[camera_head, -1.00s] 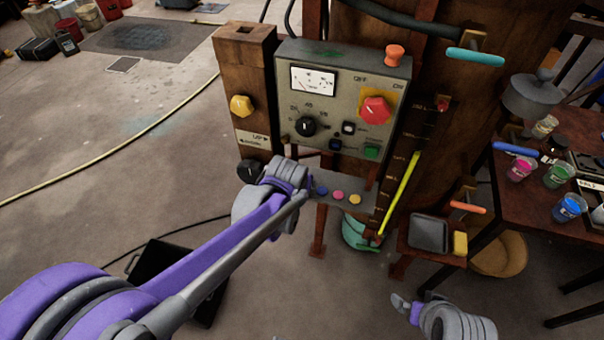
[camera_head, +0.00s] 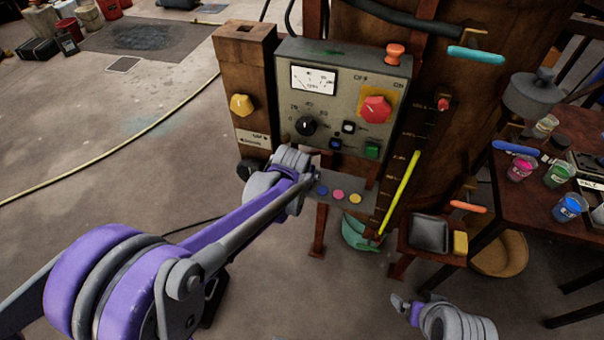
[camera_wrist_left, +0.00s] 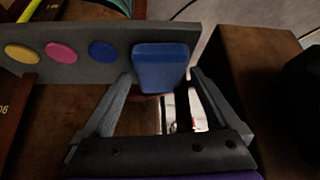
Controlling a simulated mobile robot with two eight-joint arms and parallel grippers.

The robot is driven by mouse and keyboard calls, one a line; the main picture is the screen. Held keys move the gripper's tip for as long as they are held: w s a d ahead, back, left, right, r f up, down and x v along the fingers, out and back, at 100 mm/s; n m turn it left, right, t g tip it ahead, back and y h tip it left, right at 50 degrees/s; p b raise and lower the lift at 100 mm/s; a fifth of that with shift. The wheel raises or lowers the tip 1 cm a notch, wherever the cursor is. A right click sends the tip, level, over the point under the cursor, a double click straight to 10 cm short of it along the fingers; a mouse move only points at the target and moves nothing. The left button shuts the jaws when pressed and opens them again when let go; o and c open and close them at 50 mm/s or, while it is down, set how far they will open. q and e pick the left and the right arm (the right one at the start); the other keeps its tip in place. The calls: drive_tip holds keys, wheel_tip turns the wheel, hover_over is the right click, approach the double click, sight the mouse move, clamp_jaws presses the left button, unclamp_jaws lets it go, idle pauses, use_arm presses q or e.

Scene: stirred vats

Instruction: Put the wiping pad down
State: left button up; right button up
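A blue block, which I take for the wiping pad (camera_wrist_left: 165,62), shows in the left wrist view in front of the grey shelf with coloured dots (camera_wrist_left: 84,68). Whether the pad touches the shelf is unclear. In the head view the left hand (camera_head: 290,172) is at the left end of that shelf (camera_head: 369,192), below the control panel, and hides the pad. My right gripper (camera_head: 404,304) is low at the right; its finger opening is unclear.
The control panel (camera_head: 345,100) stands just above the left hand, with a wooden post (camera_head: 245,90) beside it. A small stand with a grey tray (camera_head: 430,234) and a yellow sponge (camera_head: 460,243) is at the right. A table (camera_head: 535,200) with cups lies beyond.

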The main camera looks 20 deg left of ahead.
use_arm(q)
drive_tip(key=shift+r, duration=0.3)
drive_tip(key=p+v, duration=0.2)
drive_tip(key=v, duration=0.9)
drive_tip(key=s+a+f, duration=0.1)
drive_tip(key=s+f, duration=0.2)
drive_tip(key=s, duration=0.8)
drive_tip(key=s+a+f+m+g, duration=0.1)
drive_tip(key=s+a+f, duration=0.1)
drive_tip(key=s, duration=0.9)
drive_tip(key=shift+s+f, duration=0.15)
drive_tip(key=shift+f, duration=0.2)
drive_tip(key=shift+r, duration=0.1)
